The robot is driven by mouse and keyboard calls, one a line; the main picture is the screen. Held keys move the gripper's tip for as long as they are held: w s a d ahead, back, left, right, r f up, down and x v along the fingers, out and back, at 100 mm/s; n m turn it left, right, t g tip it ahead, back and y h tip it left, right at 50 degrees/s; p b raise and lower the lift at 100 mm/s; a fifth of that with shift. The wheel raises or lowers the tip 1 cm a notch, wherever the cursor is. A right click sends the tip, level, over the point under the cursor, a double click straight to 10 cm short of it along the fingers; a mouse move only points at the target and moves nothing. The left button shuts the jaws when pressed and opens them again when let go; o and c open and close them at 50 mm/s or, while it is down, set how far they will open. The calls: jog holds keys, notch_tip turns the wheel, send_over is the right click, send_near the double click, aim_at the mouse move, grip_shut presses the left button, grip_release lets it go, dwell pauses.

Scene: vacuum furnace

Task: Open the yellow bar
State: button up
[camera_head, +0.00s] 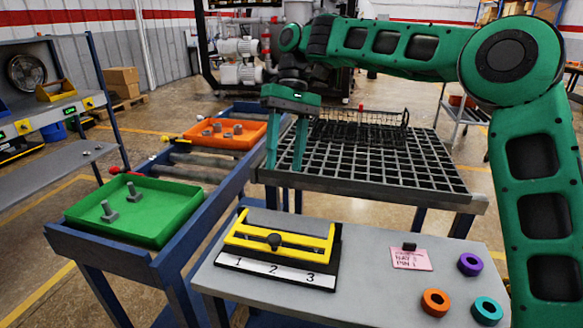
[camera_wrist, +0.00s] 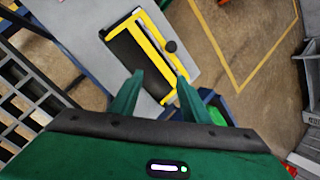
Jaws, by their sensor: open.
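The yellow bar (camera_head: 293,250) lies across the front of a black fixture on the grey table, above a white strip marked 1, 2, 3. A round black knob (camera_head: 274,241) sits at its middle. In the wrist view the yellow bar (camera_wrist: 153,43) and its black knob (camera_wrist: 171,46) show beyond the fingertips. My gripper (camera_head: 285,168) points down beside the left edge of the black grid table, behind and above the fixture. Its two green fingers (camera_wrist: 160,78) are apart with nothing between them. It does not touch the bar.
On the grey table (camera_head: 365,287) lie a pink note (camera_head: 411,258) and purple (camera_head: 470,264), orange (camera_head: 435,302) and teal (camera_head: 487,310) rings. Green (camera_head: 169,220) and orange (camera_head: 247,134) trays with bolts stand left. The grid table (camera_head: 375,165) carries a wire basket (camera_head: 372,128).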

jog(key=s+a+r, duration=0.6)
jog(key=s, duration=0.1)
jog(key=shift+s+a, duration=0.15)
jog(key=shift+s, duration=0.05)
jog(key=shift+f, duration=0.1)
